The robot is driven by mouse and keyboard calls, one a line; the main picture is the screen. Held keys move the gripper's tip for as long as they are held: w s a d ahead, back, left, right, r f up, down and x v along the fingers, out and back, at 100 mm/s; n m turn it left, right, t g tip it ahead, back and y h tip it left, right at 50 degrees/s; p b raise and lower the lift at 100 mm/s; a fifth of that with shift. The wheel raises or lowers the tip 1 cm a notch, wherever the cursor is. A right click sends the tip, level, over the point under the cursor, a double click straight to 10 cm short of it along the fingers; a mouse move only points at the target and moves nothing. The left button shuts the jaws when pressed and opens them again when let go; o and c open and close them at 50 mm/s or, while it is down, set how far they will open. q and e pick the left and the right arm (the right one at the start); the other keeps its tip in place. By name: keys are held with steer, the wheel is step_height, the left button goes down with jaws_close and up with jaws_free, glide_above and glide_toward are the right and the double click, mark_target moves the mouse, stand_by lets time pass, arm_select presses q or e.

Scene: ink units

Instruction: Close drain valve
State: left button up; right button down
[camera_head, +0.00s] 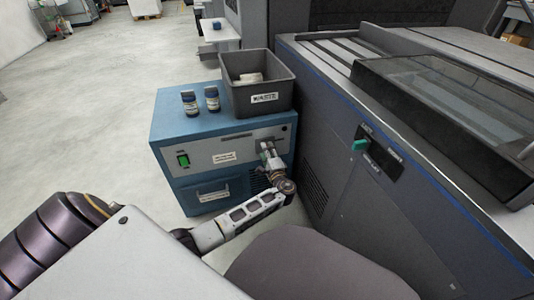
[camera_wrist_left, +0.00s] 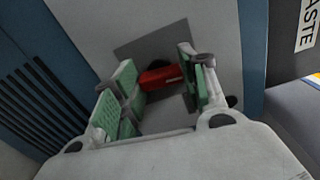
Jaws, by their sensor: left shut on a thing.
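The drain valve's red handle (camera_wrist_left: 163,77) shows in the left wrist view, in front of a grey plate (camera_wrist_left: 140,47) on the cabinet's pale front panel. It lies roughly level across the picture, between the green pads of my left gripper (camera_wrist_left: 158,79). My left gripper is shut on the handle. In the head view my left gripper (camera_head: 267,149) reaches the right part of the blue cabinet's (camera_head: 172,157) front and hides the valve there. My right gripper is in neither view.
A large grey machine (camera_head: 345,175) with a green knob (camera_head: 360,145) stands close at right. Floor at left is clear.

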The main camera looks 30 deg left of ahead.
arm_select(q)
steer(key=shift+d+f+n, duration=0.1)
steer(key=shift+f+n, duration=0.05)
steer(key=shift+n, duration=0.35)
steer(key=o, duration=1)
steer(key=shift+o, duration=0.2)
steer(key=v, duration=1.2)
